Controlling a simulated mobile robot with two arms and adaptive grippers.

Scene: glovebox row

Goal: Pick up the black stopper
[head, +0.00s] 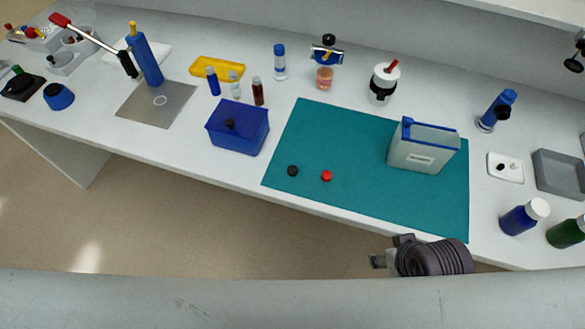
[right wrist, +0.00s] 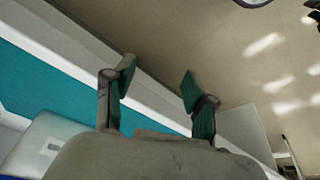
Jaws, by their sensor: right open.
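In the head view, a small black stopper (head: 292,171) lies on the teal mat (head: 350,196), near the mat's front left corner. A small red stopper (head: 327,175) lies just to its right. My right gripper (head: 378,260) is low in the head view, in front of the bench edge and well to the right of the black stopper. In the right wrist view its two fingers (right wrist: 157,80) are spread apart with nothing between them. The black stopper does not show in the right wrist view. My left gripper is not in view.
A grey-white bin with a blue rim (head: 420,152) stands on the mat's right part. A blue box (head: 238,132) with a black knob stands left of the mat. Several vials and bottles line the back. The mat's middle is clear.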

